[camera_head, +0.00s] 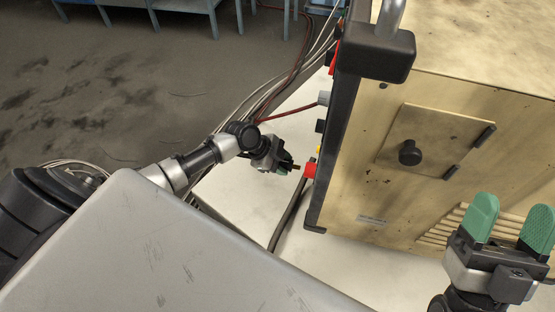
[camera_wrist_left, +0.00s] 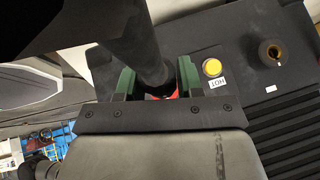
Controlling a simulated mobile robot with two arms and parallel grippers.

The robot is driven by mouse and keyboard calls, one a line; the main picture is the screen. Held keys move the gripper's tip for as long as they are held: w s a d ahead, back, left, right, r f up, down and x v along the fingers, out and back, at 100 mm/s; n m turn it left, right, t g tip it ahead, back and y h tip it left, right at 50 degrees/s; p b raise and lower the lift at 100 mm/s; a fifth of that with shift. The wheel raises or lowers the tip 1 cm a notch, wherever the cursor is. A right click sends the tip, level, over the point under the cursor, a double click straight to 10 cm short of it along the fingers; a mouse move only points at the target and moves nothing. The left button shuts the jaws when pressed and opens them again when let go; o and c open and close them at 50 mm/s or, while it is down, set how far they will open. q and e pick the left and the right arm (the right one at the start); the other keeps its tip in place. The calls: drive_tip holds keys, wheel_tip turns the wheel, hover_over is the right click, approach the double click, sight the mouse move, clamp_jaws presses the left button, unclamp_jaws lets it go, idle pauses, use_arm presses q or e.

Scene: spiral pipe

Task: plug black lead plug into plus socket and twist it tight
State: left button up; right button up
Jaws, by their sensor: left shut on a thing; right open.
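My left gripper (camera_head: 285,165) is beside the dark front panel of the wooden-sided machine. In the left wrist view its green fingers (camera_wrist_left: 157,82) are shut on the black lead plug (camera_wrist_left: 135,45), whose thick black body runs up between them. A red socket (camera_head: 310,170) sticks out from the panel right in front of the gripper. A bit of red also shows behind the plug in the left wrist view. Whether the plug's tip is inside the socket is hidden by the fingers. My right gripper (camera_head: 509,228) is open and empty, with green fingers apart, at the lower right.
The machine (camera_head: 450,100) stands on a white table (camera_head: 230,200). Several cables (camera_head: 290,75) run beside the panel. A grey surface (camera_head: 170,250) fills the lower left.

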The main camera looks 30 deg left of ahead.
sight(290, 164)
use_arm(q)
drive_tip(key=shift+w+d, duration=0.25)
drive_tip(key=shift+d, duration=0.65)
drive_tip(key=shift+w+d, duration=0.2)
drive_tip(key=shift+d, duration=0.65)
use_arm(e)
drive_tip(key=shift+w+f+g, duration=0.35)
drive_tip(key=shift+w+g, duration=0.1)
drive_tip(key=shift+g, duration=0.15)
